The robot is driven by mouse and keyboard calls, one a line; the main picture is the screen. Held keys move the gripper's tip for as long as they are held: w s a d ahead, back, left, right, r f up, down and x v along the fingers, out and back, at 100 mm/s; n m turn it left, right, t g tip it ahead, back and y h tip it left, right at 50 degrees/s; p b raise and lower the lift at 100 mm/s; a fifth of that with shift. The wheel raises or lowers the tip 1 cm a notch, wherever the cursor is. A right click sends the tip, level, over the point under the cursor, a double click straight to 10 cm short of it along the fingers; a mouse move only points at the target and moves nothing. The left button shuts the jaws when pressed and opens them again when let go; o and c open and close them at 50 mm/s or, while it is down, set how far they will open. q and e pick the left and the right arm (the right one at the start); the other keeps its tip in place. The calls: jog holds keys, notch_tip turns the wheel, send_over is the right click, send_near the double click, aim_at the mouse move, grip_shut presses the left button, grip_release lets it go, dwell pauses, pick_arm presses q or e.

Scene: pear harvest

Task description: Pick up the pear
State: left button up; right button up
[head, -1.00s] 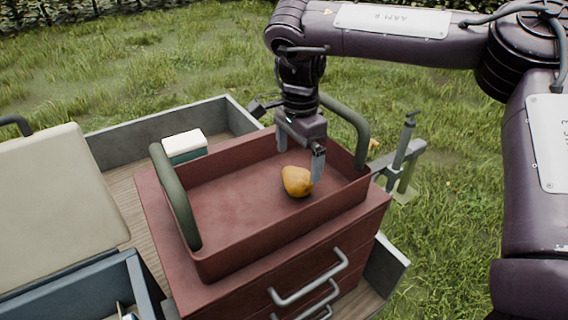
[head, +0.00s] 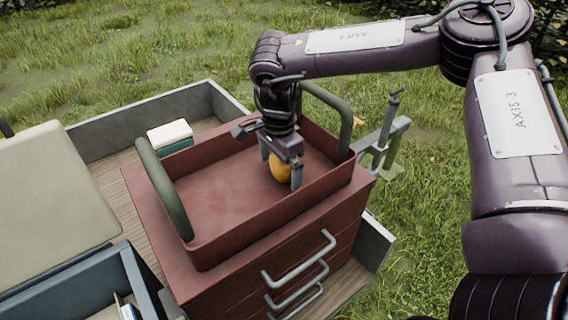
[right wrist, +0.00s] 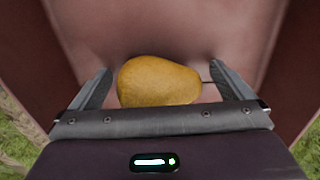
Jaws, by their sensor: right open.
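A yellow-orange pear (head: 279,167) lies on its side in the red tray (head: 225,190) on top of a red drawer cabinet. My right gripper (head: 281,176) is open above the pear, its fingers reaching down on either side of it. In the right wrist view the pear (right wrist: 158,82) sits between the two spread fingers, with its stem pointing right. A gap shows between the pear and the right finger, and a smaller one at the left finger. I cannot tell whether the pear still rests fully on the tray floor. My left gripper is not in view.
The tray has raised walls and dark green handles (head: 165,190) at both ends. The cabinet stands in a grey-sided cart bed, with a white-lidded box (head: 170,134) behind it and a blue bin (head: 85,285) at the left. Grass surrounds the cart.

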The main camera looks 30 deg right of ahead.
jog(key=c, duration=1.2)
jog(key=shift+o, duration=0.2)
jog(key=shift+r, duration=0.1)
